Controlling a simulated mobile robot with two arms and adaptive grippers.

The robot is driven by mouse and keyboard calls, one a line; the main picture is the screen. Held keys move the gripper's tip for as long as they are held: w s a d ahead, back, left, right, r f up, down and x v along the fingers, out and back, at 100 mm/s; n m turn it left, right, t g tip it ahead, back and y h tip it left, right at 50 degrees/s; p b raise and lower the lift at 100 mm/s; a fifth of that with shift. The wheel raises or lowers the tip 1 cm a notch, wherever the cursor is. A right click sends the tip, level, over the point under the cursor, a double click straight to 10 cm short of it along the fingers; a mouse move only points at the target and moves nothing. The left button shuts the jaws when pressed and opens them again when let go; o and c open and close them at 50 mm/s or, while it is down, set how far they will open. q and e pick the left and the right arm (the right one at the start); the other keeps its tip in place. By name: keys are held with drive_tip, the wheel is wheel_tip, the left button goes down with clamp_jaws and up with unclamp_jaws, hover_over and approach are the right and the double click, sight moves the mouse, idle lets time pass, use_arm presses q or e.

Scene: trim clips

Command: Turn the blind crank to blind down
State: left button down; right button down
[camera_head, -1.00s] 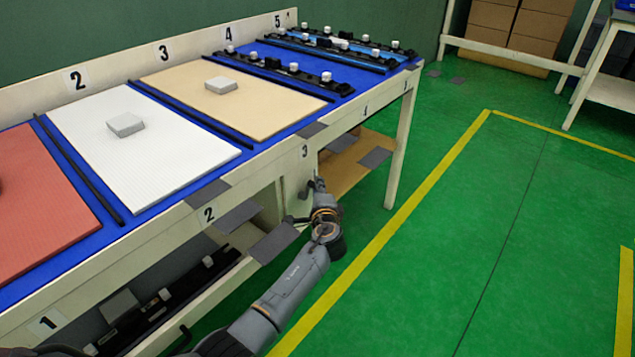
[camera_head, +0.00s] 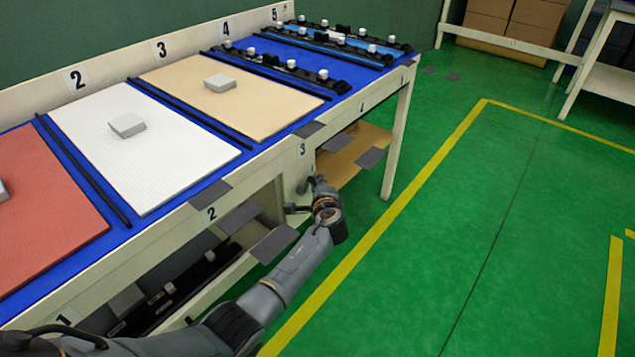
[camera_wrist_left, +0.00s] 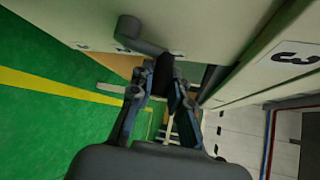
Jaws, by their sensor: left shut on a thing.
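The blind crank (camera_wrist_left: 140,36) is a grey bent bar by the pale bench panel in the left wrist view. My left gripper (camera_wrist_left: 168,75) is shut on its dark handle end, with a finger on each side. In the head view my left gripper (camera_head: 318,188) is at the bench front below the number 3, and the crank is too small there to tell apart surely from the fingers. I cannot make out the blind itself. My right gripper is not in view.
The long bench (camera_head: 252,155) carries coloured boards, grey blocks and black rails with white knobs. Grey flaps (camera_head: 275,243) stick out from its front near my left arm. A lower shelf (camera_head: 352,150) is open. The green floor (camera_head: 450,240) to the right is clear.

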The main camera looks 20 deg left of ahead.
use_arm(q)
drive_tip(key=shift+f, duration=0.1)
drive_tip(key=c, duration=1.3)
unclamp_jaws()
drive_tip(key=shift+o, duration=0.2)
drive_tip(key=v, duration=1.2)
